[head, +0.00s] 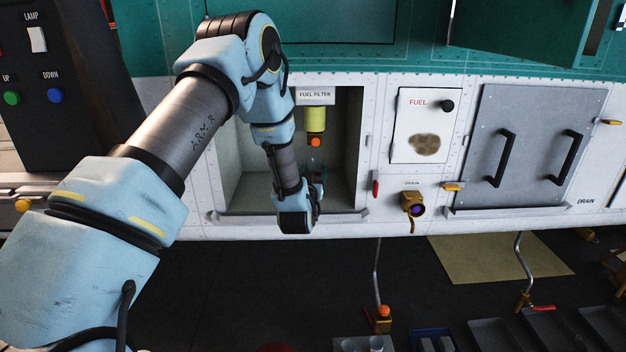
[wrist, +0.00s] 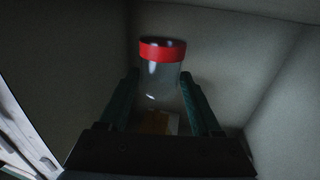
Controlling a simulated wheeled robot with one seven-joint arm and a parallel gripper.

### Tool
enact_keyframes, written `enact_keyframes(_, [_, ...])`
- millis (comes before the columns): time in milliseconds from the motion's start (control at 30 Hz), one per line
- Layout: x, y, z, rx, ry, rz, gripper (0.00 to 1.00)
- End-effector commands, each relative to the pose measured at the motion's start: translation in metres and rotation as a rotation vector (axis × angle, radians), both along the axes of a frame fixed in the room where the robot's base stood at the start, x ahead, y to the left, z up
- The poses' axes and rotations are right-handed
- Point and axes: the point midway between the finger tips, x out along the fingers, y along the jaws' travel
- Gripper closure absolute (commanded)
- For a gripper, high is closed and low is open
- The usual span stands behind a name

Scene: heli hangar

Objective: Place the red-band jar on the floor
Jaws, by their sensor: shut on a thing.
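The red-band jar (wrist: 160,88) is clear, with a wide red band around its top, and shows in the middle of the wrist view. My gripper (wrist: 160,78) has one dark finger on each side of the jar and is shut on it. An amber patch shows at the jar's lower end; I cannot tell if it is inside the jar. In the head view my gripper (head: 318,180) is inside the open fuel filter bay, below the yellow filter, and the jar is hard to make out there. The dark floor (head: 250,290) lies below the white panel.
The bay's lower lip (head: 345,216) and side walls surround my gripper. The yellow fuel filter (head: 315,120) with an orange knob hangs above it. A drain valve (head: 412,203) sticks out at right. A pipe stand (head: 378,315) and trays (head: 500,335) occupy the floor at front right.

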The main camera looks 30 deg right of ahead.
Motion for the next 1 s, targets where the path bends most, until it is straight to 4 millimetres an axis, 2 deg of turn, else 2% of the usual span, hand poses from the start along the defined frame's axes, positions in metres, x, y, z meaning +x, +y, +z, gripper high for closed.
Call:
enact_keyframes(133, [0.000,0.000,-0.009,0.001,0.001,0.000,0.92])
enact_keyframes(333, [0.000,0.000,-0.032,0.001,0.001,0.000,0.92])
enact_keyframes(867, [0.003,-0.001,-0.043,-0.001,-0.002,0.000,0.92])
enact_keyframes(900, [0.003,-0.001,-0.042,-0.001,0.000,0.000,0.31])
enact_keyframes(1000, [0.003,-0.001,-0.042,-0.001,-0.001,0.000,0.20])
